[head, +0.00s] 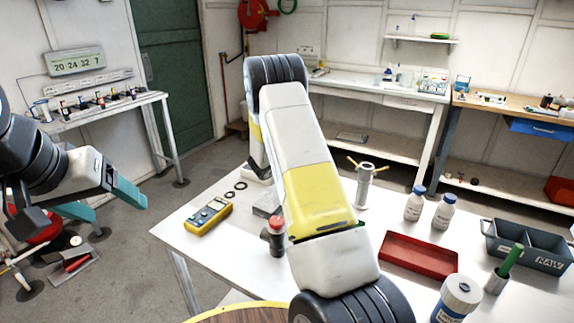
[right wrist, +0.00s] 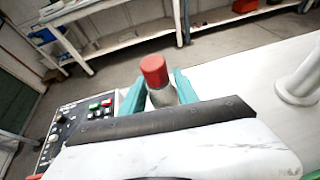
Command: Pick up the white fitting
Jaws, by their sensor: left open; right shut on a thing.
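My right gripper (right wrist: 157,92) is shut on a grey, red-capped cylinder (right wrist: 155,72) between its teal fingers in the right wrist view. In the head view my right arm hides that gripper. A similar red-capped cylinder (head: 272,238) stands upright beside the arm there; I cannot tell whether it is the held one. A pale flanged post (head: 365,187) with yellow side arms stands on the table, and a white flanged thing (right wrist: 298,82) shows at the right wrist view's right edge. I cannot tell which thing is the white fitting. My left gripper (head: 118,208) is open and empty, left of the table.
A yellow meter (head: 208,215) and two black rings lie at the table's left. Two blue-capped bottles (head: 414,203), a red tray (head: 420,256), a white jar (head: 458,299) and a dark bin (head: 530,248) occupy the right. A button panel (right wrist: 85,118) is left of the right gripper.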

